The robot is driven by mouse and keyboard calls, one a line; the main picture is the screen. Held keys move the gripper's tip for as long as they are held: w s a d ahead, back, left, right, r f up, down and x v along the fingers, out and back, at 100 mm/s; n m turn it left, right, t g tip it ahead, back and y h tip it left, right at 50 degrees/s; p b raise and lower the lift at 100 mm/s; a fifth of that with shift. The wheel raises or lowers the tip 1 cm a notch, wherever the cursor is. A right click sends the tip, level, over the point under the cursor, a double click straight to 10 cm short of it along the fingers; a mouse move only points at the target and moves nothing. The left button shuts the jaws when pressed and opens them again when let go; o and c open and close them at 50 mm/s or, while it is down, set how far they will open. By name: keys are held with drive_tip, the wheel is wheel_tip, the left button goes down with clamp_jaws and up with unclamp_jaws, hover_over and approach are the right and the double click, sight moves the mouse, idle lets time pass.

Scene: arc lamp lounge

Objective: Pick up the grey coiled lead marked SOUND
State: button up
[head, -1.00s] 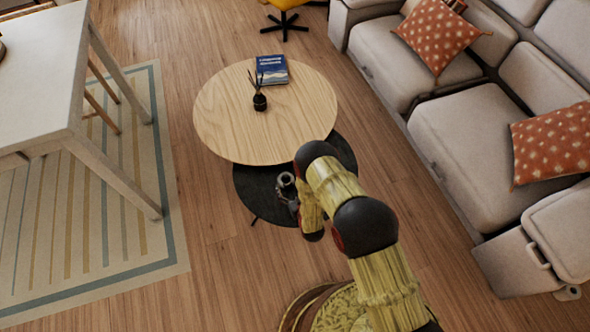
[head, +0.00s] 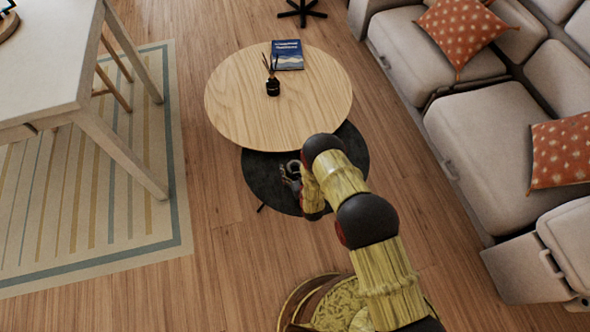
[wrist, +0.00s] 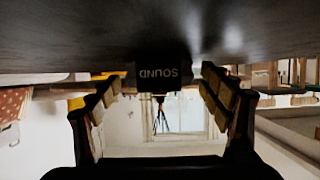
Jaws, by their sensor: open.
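The lead's dark tag (wrist: 158,74), with SOUND in pale letters upside down in the picture, shows in the wrist view. It is straight ahead between my fingers, against the dark surface at the top. The coils cannot be made out. My gripper (wrist: 160,88) is open and empty, with a finger on each side of the tag in the picture. I cannot tell how far off the tag is. In the head view my gripper (head: 290,174) is over the low black round table (head: 263,177), and the lead cannot be told apart there.
A higher round wooden table (head: 235,110) overlaps the black one and carries a book (head: 287,55) and a dark reed holder (head: 272,87). A sofa (head: 475,140) stands right. A white table (head: 45,60) stands left on a striped rug (head: 95,210). Bare floor lies between.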

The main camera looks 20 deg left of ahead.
drive_tip(key=c, duration=1.2)
drive_tip(key=shift+r, duration=0.1)
drive_tip(key=shift+c, duration=1)
